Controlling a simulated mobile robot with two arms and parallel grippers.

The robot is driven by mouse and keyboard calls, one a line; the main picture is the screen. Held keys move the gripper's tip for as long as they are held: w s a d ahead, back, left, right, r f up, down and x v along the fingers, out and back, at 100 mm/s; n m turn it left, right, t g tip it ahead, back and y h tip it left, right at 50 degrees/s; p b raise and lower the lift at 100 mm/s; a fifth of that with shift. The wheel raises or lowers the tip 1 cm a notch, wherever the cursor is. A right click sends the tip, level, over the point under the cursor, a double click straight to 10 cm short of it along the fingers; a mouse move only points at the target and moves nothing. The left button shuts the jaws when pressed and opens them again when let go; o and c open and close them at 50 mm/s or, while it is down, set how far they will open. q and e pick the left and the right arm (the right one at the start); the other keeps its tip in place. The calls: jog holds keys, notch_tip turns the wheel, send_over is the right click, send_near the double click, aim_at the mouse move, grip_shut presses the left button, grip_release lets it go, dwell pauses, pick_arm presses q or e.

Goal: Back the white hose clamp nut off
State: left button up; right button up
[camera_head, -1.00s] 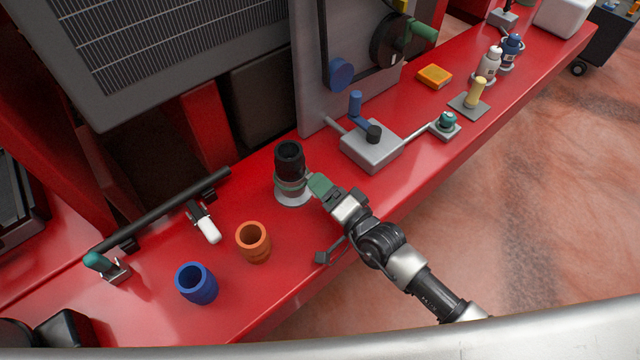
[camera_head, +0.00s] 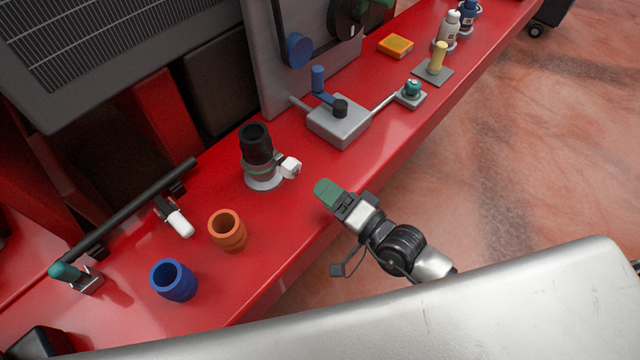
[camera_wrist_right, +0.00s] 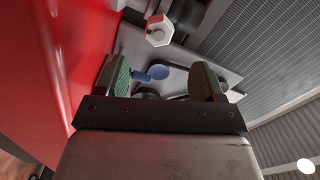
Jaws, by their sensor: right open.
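The white hose clamp nut (camera_head: 291,167) sticks out on the right side of the clamp (camera_head: 250,170) around a dark upright hose (camera_head: 255,140) on the red shelf. In the right wrist view the nut (camera_wrist_right: 158,30) shows as a white hexagon with a reddish centre, beyond the fingertips. My right gripper (camera_head: 326,192) is to the right of the nut in the head view, with a clear gap between them. In the right wrist view its two green-padded fingers (camera_wrist_right: 160,78) are spread apart with nothing between them. My left gripper is not in view.
On the red shelf (camera_head: 290,215), an orange cup (camera_head: 227,238) and a blue cup (camera_head: 173,284) stand in front of the hose. A white-handled lever (camera_head: 180,223) is to its left. A grey box with a blue-knobbed crank (camera_head: 338,125) stands behind to the right.

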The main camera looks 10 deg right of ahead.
aim_at(296, 170)
jog(key=m, duration=0.4)
jog(key=shift+a+r+m, duration=0.15)
jog(key=shift+m, duration=0.15)
jog(key=m, duration=0.4)
jog(key=shift+w+a+r, duration=0.1)
jog(key=m, duration=0.3)
jog(key=shift+m, duration=0.4)
jog(key=m, duration=0.3)
jog(key=shift+w+m, duration=0.1)
jog(key=shift+m, duration=0.3)
jog(key=m, duration=0.4)
jog(key=shift+b, duration=0.3)
jog(key=m, duration=0.3)
jog(key=shift+w, duration=0.1)
jog(key=m, duration=0.5)
jog(key=shift+w+f+m, duration=0.1)
jog(key=shift+f+m, duration=0.1)
jog(key=shift+m, duration=0.1)
jog(key=shift+w+a, duration=0.1)
jog(key=shift+a, duration=0.05)
jog(key=p+x, duration=0.2)
jog(key=x, duration=0.7)
jog(key=shift+w+a, duration=0.1)
jog(key=shift+w, duration=0.05)
jog(key=shift+w+a, duration=0.35)
jog(key=shift+w, duration=0.1)
